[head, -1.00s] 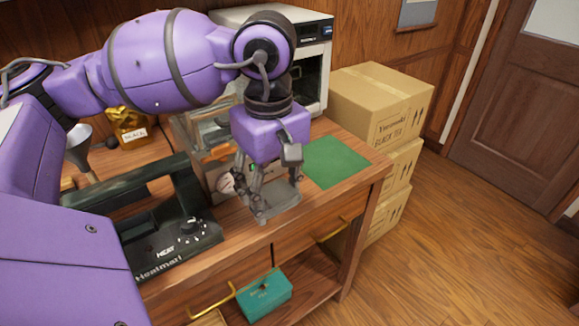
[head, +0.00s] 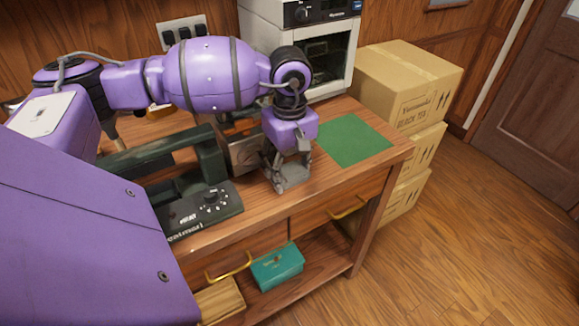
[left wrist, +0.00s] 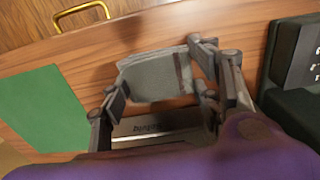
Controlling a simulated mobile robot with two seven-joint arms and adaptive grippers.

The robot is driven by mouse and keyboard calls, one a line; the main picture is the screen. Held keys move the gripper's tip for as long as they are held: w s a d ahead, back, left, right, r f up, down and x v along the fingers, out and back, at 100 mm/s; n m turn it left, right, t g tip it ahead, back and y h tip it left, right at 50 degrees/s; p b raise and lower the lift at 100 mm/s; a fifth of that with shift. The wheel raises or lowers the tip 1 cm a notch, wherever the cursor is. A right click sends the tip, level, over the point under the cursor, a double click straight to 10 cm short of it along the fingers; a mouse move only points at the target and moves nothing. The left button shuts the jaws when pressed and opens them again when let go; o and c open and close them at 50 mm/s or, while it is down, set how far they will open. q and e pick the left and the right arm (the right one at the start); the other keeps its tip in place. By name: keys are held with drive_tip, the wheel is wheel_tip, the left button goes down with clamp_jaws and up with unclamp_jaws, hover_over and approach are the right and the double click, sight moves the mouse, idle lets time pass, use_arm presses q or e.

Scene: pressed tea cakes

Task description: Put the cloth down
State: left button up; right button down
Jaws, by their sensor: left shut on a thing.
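My left gripper (head: 287,176) is over the front part of the wooden counter, left of the green mat. It is shut on a grey cloth (left wrist: 158,84) with a dark stripe near one end. The left wrist view shows the cloth spread between the fingers, close above the counter top; I cannot tell if it touches the wood. In the head view the cloth is small and partly hidden by the fingers. My right gripper is out of view.
The green mat (head: 352,140) lies flat and bare on the counter (head: 312,190). A dark green heat press (head: 205,207) stands to the left. A microwave-like oven (head: 318,45) stands behind. Stacked cartons (head: 405,85) stand right of the counter. A teal box (head: 277,266) sits on the lower shelf.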

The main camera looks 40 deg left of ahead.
sight(290, 172)
use_arm(q)
drive_tip(key=shift+f, duration=0.2)
drive_tip(key=o, duration=1.2)
drive_tip(key=shift+r, duration=0.1)
drive_tip(key=shift+o, duration=0.2)
drive_tip(key=shift+r, duration=0.35)
wheel_tip(290, 172, up, 12)
drive_tip(key=shift+f, duration=0.15)
drive_tip(key=shift+s+d+f, duration=0.1)
